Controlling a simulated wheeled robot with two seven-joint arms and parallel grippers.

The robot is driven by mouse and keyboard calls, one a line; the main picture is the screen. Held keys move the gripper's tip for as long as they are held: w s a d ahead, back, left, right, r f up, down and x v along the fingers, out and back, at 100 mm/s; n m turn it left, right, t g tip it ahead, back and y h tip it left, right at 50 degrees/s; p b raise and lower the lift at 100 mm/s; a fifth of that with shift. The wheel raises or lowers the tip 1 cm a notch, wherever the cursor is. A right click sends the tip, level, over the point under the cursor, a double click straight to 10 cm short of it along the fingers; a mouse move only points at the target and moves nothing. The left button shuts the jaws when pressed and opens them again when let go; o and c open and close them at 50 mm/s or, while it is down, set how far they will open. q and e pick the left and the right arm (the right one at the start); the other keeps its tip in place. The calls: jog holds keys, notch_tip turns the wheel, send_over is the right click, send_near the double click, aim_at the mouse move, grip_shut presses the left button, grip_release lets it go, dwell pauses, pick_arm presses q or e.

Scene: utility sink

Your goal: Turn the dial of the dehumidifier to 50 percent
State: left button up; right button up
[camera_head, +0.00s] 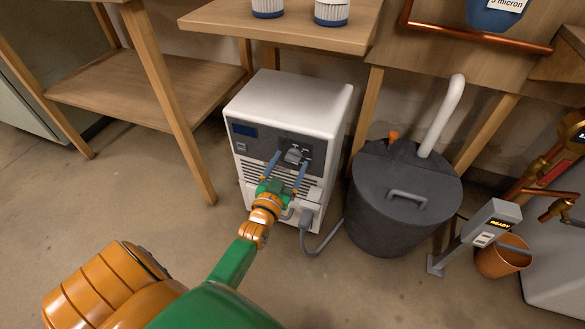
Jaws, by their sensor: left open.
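The dehumidifier (285,95) is a white box standing on the floor, with a dark control panel on its front. A small dark display (243,130) sits at the panel's left. The grey dial (293,155) is at the panel's middle. My left gripper (287,163) is open, its two blue fingers pointing at the panel, one on each side of the dial or just short of it. I cannot tell whether they touch it. The dial's marks are too small to read. My right gripper is not in view.
A dark lidded bin (405,195) with a white pipe (443,115) stands close at the right. A grey cable (325,240) runs from the dehumidifier's lower front. A grey post (480,235) and orange bucket (502,262) stand farther right.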

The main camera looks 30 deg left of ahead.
pick_arm(q)
jog(key=shift+w+a, duration=0.1)
jog(key=shift+w, duration=0.2)
grip_shut()
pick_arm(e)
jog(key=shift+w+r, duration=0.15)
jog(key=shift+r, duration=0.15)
pick_arm(q)
jog(key=shift+n+p, duration=0.3)
jog(key=shift+n, duration=0.4)
jog(key=n, duration=0.2)
jog(key=shift+n+p, duration=0.3)
jog(key=n, duration=0.3)
jog(key=shift+a+f, duration=0.1)
jog(key=shift+s+n, duration=0.1)
jog(key=shift+n, duration=1.1)
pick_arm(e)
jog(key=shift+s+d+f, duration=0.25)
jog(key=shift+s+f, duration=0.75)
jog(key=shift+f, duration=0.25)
pick_arm(q)
jog(key=shift+n, duration=0.3)
